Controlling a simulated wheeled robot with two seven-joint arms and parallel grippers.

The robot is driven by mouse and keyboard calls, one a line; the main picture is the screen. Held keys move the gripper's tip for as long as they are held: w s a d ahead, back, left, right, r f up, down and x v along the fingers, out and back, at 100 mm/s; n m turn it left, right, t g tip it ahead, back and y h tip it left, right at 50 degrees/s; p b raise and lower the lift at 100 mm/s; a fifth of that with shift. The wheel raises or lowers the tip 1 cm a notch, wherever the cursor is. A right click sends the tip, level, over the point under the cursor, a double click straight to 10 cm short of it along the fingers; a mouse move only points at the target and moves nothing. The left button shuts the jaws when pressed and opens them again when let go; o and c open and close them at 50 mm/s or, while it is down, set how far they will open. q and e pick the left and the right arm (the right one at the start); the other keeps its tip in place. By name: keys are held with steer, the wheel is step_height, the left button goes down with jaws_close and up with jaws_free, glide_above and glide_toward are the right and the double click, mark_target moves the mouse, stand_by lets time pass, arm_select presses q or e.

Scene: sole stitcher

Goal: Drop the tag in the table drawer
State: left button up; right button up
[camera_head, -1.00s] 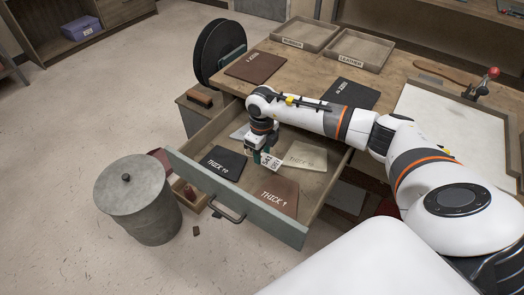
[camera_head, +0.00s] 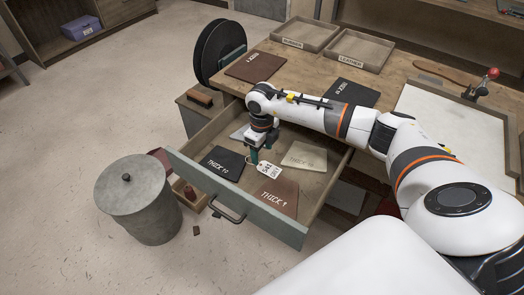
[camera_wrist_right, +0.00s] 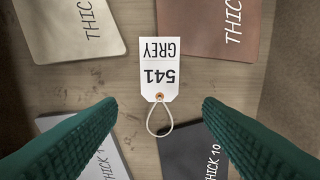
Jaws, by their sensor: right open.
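The white tag (camera_head: 269,171) has a string loop and is printed "541 GREY". It lies in or just above the open table drawer (camera_head: 226,196), amid the sheets; its string points toward my gripper. It also shows in the right wrist view (camera_wrist_right: 159,68), with the string loop between and just ahead of the fingertips. My right gripper (camera_head: 258,158) points down into the drawer. Its green fingers (camera_wrist_right: 158,110) are wide apart, with nothing between them in their grip. My left gripper is not in view.
The drawer holds a black sheet (camera_head: 222,163), a brown sheet (camera_head: 279,194), a pale sheet (camera_head: 304,156) and a partly hidden light sheet (camera_head: 240,132). A grey lidded bin (camera_head: 139,200) stands before the drawer. Trays (camera_head: 358,50) stand on the table.

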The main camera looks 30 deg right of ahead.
mark_target(262, 165)
step_height(262, 165, up, 11)
steer(key=shift+r, duration=0.15)
stand_by(0.6)
